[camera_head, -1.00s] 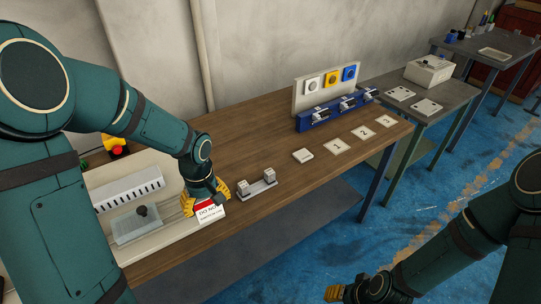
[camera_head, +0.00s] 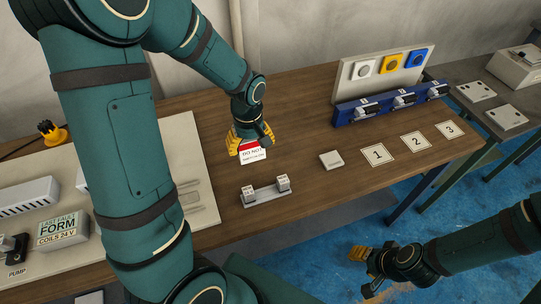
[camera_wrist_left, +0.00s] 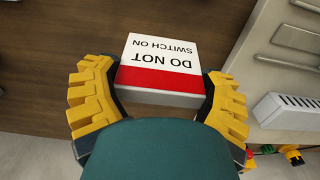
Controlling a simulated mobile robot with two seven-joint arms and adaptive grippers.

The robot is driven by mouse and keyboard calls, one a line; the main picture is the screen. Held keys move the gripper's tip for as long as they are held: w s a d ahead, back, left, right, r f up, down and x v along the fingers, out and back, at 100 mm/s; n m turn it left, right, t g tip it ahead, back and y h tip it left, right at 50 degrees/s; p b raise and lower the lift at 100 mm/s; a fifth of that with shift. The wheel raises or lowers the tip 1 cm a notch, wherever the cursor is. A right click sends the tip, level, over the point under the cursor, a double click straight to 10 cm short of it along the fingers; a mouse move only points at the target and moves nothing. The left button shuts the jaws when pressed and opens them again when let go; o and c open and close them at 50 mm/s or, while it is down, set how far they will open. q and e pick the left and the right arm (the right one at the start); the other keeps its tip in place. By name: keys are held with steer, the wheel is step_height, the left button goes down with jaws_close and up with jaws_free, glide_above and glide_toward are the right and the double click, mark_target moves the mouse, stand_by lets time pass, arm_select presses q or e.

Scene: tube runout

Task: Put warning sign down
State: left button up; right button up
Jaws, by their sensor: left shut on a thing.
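The warning sign (camera_head: 252,153) is a small white block with a red band and the words "DO NOT SWITCH ON". My left gripper (camera_head: 250,141) is shut on it over the wooden table top, between the pale panel and the blue rack. In the left wrist view the sign (camera_wrist_left: 165,62) sits between the two yellow fingers of the left gripper (camera_wrist_left: 160,95). I cannot tell whether its underside touches the wood. My right gripper (camera_head: 368,262) is over the blue floor in front of the table; whether its fingers are open is unclear.
A small metal holder with two blocks (camera_head: 266,192) stands in front of the sign. A grey-white square (camera_head: 331,160) and number cards (camera_head: 377,154) lie to the right. The blue rack (camera_head: 390,106) stands at the back. The pale panel (camera_head: 185,150) is at left. Wood around the sign is bare.

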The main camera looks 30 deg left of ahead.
mark_target(250, 141)
arm_select(q)
step_height(250, 141, down, 3)
steer(key=shift+s+f+b, duration=0.1)
steer(key=shift+s+b, duration=0.05)
steer(key=shift+b, duration=0.15)
steer(key=shift+f+b, duration=0.55)
steer(key=shift+f, duration=1.7)
steer(key=shift+r, duration=0.1)
steer(key=o, duration=1)
steer(key=shift+o, duration=0.2)
step_height(250, 141, up, 12)
steer(key=p, duration=0.3)
